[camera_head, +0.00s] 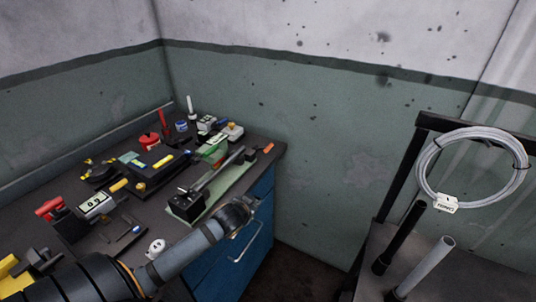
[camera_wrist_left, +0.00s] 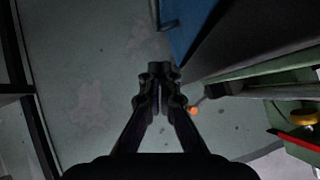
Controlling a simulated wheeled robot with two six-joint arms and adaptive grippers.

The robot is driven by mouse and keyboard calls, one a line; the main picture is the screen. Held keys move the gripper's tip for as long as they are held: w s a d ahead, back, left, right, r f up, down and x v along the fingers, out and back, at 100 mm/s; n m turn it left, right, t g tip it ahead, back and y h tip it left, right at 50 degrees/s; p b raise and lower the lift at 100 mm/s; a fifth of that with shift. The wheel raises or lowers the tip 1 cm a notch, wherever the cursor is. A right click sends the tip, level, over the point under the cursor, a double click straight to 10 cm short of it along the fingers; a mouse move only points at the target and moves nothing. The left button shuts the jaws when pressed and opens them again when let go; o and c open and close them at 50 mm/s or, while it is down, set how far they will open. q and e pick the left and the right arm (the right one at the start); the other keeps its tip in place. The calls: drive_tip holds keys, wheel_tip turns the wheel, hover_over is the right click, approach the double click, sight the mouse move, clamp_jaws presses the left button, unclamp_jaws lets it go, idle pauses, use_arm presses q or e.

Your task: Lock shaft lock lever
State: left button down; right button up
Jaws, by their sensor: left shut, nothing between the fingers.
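A bench fixture with a green base (camera_head: 228,193), a black block (camera_head: 185,206) and a long grey shaft (camera_head: 216,172) sits near the right edge of the workbench. I cannot clearly tell which part is the shaft lock lever. In the left wrist view a thin rod (camera_wrist_left: 240,95) ends in a small orange tip (camera_wrist_left: 193,110), just right of my fingers. My left gripper (camera_head: 254,203) is beyond the bench's right edge, beside the fixture. In the left wrist view its fingers (camera_wrist_left: 157,88) are shut and empty, apart from the rod. My right gripper is not in view.
The workbench has blue drawers (camera_head: 232,250) with a handle. Several tools, a red-handled item (camera_head: 49,208) and a black box (camera_head: 150,165) crowd its top. A rack with a coiled grey cable (camera_head: 472,165) and upright tubes (camera_head: 425,268) stands right. Floor shows between.

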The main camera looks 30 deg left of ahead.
use_arm(q)
drive_tip(key=w+a+r+m+t, duration=0.1)
drive_tip(key=w+r+t, duration=0.25)
drive_tip(key=r, duration=0.45)
drive_tip(key=w+a+r+m+t, duration=0.1)
drive_tip(key=w+a+r+t, duration=0.1)
drive_tip(key=w+r, duration=0.5)
hover_over(262, 148)
drive_tip(key=s+d, duration=0.2)
drive_tip(key=d, duration=0.3)
wheel_tip(262, 148, down, 3)
drive_tip(key=shift+w+a+f+g+h, duration=0.1)
drive_tip(key=shift+a+f+g+h, duration=0.2)
drive_tip(key=shift+a+f, duration=0.4)
drive_tip(key=shift+d+f, duration=0.15)
drive_tip(key=shift+f, duration=0.1)
